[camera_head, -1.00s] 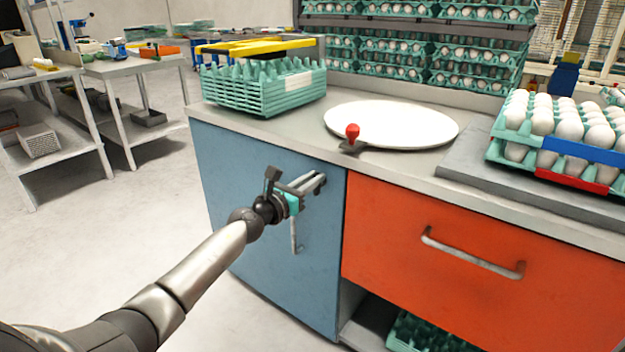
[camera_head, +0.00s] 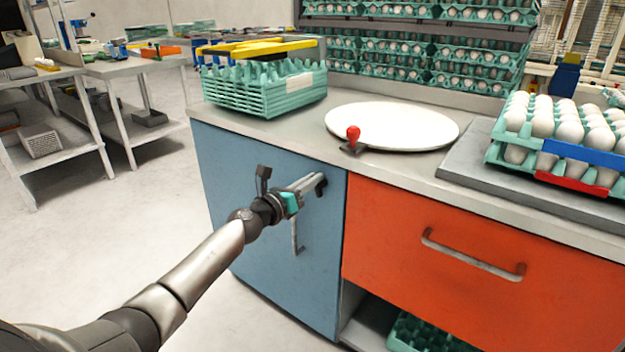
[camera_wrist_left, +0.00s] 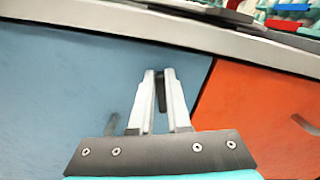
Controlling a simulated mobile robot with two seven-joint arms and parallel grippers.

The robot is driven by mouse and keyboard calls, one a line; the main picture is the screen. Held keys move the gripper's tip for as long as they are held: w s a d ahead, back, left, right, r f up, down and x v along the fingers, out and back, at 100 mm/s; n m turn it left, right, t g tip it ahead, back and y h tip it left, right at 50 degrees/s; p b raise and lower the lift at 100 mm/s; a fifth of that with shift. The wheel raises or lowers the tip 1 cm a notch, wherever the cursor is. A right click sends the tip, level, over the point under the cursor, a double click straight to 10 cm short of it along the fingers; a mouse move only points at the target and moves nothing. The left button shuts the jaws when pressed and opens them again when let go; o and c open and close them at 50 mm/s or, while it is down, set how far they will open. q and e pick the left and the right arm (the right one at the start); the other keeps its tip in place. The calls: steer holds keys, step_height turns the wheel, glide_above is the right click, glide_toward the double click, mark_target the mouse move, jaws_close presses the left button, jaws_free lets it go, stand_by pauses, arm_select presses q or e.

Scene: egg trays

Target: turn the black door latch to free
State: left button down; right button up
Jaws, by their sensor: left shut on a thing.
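The black door latch (camera_head: 321,186) sits near the upper right edge of the blue door (camera_head: 225,200). My left gripper (camera_head: 314,181) reaches it from the left, and its fingers are shut on the latch. In the left wrist view, the dark latch (camera_wrist_left: 160,90) shows between the two pale fingers of my left gripper (camera_wrist_left: 160,78). The fingers hide part of the latch, so its exact angle is hard to tell. The door's grey vertical handle (camera_head: 295,237) hangs below my gripper. My right gripper is not in view.
An orange drawer (camera_head: 440,250) with a bar handle (camera_head: 470,262) is right of the door. On the counter are a stack of green egg trays (camera_head: 265,90), a white round plate (camera_head: 405,125), a red-knobbed lever (camera_head: 353,135) and a filled egg tray (camera_head: 555,140).

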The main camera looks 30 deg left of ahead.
arm_select(q)
steer(key=shift+a+f+n+p, duration=0.3)
steer(key=shift+n+p, duration=0.3)
steer(key=shift+n, duration=1.85)
steer(key=shift+a+f+n+p, duration=0.25)
steer(key=shift+f+n+p, duration=0.25)
steer(key=shift+n, duration=1.9)
steer(key=shift+a+f+n+p, duration=0.3)
steer(key=shift+n+p, duration=0.35)
steer(key=shift+n, duration=1.8)
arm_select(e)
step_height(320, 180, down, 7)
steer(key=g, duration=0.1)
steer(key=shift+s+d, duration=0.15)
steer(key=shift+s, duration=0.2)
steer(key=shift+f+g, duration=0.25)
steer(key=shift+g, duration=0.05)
arm_select(q)
steer(key=c, duration=0.9)
jaws_free()
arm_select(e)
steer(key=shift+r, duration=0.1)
